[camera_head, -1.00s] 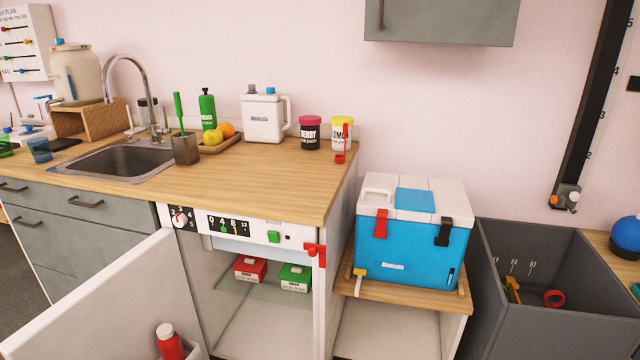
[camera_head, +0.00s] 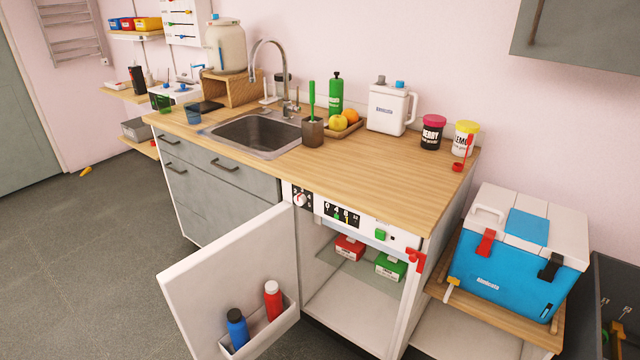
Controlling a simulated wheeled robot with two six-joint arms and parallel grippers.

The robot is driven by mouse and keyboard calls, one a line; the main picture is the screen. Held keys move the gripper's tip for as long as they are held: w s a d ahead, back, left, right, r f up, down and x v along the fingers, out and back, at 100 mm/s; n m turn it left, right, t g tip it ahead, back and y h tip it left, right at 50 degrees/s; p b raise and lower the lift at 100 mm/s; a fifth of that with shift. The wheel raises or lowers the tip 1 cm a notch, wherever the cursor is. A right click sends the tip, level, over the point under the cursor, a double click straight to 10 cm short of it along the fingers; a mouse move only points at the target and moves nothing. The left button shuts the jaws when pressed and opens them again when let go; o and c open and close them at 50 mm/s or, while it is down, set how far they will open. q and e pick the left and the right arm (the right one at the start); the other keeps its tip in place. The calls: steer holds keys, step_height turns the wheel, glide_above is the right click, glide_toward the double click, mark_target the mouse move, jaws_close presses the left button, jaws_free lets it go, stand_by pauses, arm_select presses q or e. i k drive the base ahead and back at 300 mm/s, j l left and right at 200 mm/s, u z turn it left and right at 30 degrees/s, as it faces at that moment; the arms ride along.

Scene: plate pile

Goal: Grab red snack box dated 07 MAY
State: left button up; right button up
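A red snack box (camera_head: 348,248) sits on the glass shelf (camera_head: 366,271) inside the open cabinet under the counter. Its white label is too small to read a date. A green box (camera_head: 390,266) stands just right of it on the same shelf. The cabinet door (camera_head: 240,272) is swung open to the left. Neither of my grippers shows in the view.
The door's bin holds a blue bottle (camera_head: 237,328) and a red bottle (camera_head: 273,300). A blue and white cooler (camera_head: 508,277) stands on a low wooden stand at right. A red latch (camera_head: 414,258) juts from the cabinet's right front edge. The floor at left is mostly clear.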

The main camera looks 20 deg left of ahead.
mark_target(340, 250)
steer(key=i+j, duration=0.1)
steer(key=j, duration=0.5)
steer(key=i+j, duration=0.1)
steer(key=j, duration=0.55)
steer(key=i+j, duration=0.1)
steer(key=j, duration=0.5)
steer(key=i+j, duration=0.1)
steer(key=j, duration=0.5)
steer(key=i+j, duration=0.1)
steer(key=j, duration=0.5)
steer(key=i+j, duration=0.1)
steer(key=j, duration=0.55)
steer(key=i+j, duration=0.1)
steer(key=j, duration=0.5)
steer(key=j+z, duration=0.25)
steer(key=z, duration=0.25)
steer(key=j+z, duration=0.25)
steer(key=z, duration=0.2)
steer(key=j+z, duration=0.25)
steer(key=z, duration=0.25)
steer(key=i+l+u, duration=0.1)
steer(key=l, duration=0.25)
steer(key=i+l+u, duration=0.15)
steer(key=l, duration=0.2)
steer(key=i+l+u, duration=0.1)
steer(key=l, duration=0.3)
steer(key=i+l+u, duration=0.1)
steer(key=l, duration=0.25)
